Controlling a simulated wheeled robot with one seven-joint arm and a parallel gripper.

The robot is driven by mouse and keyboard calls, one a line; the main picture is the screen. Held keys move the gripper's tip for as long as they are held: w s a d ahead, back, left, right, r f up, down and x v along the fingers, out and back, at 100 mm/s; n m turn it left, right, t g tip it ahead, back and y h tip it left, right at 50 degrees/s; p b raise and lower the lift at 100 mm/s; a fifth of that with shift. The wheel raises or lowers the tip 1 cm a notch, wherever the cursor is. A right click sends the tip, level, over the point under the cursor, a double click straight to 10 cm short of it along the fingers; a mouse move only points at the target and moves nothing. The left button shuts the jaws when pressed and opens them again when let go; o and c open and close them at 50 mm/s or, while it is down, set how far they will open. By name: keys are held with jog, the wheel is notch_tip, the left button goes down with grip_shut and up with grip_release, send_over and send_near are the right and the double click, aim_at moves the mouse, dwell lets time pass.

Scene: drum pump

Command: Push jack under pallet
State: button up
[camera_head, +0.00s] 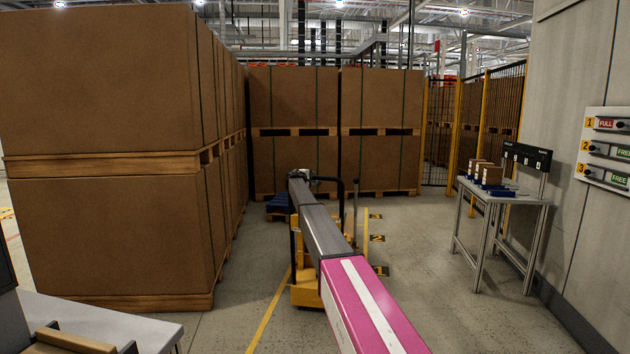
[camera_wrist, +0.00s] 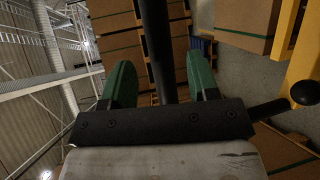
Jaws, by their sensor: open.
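The yellow pallet jack (camera_head: 305,292) stands on the floor in the middle of the head view, partly hidden behind my arm. Its black handle (camera_head: 341,190) rises beside the arm. A low blue pallet (camera_head: 279,204) lies on the floor beyond the jack; the arm hides part of it. In the wrist view my gripper (camera_wrist: 160,62) is open, with its two green fingers apart. A black bar (camera_wrist: 157,40), seemingly of the jack's handle, runs between them; I cannot tell whether it touches either finger. The jack's forks are hidden.
Tall brown boxes (camera_head: 110,90) on pallets stand close on the left. More stacked boxes (camera_head: 380,100) close off the back. A workbench (camera_head: 505,197) stands at the right, before a wall with a numbered panel (camera_head: 606,150). The floor between jack and bench is clear. A black-knobbed lever (camera_wrist: 303,93) shows in the wrist view.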

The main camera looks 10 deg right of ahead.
jog(key=v, duration=0.5)
jog(key=shift+s+a+r, duration=0.1)
jog(key=shift+s+a, duration=0.15)
jog(key=shift+a, duration=0.05)
jog(key=s+d+f+m+g+y, duration=0.1)
jog(key=s+f+m+g+y, duration=0.1)
jog(key=s+f, duration=0.85)
jog(key=s+d+f+m+g+y, duration=0.1)
jog(key=s+f+m+g, duration=0.1)
jog(key=s+f, duration=0.9)
jog(key=s+f+m+g+y, duration=0.2)
jog(key=s+f, duration=0.4)
jog(key=s, duration=1)
jog(key=s+a+f+m+g+y, duration=0.1)
jog(key=s+a+f+g+y, duration=0.1)
jog(key=s, duration=1.1)
jog(key=s+a+f+m+g+y, duration=0.1)
jog(key=s+f, duration=0.3)
jog(key=s, duration=0.9)
jog(key=s+a+f+m+g+y, duration=0.2)
jog(key=s+f+y, duration=0.1)
jog(key=s, duration=1)
jog(key=shift+a+f+g, duration=0.3)
jog(key=shift+f+g, duration=0.1)
jog(key=shift+f, duration=0.15)
jog(key=shift+c, duration=0.3)
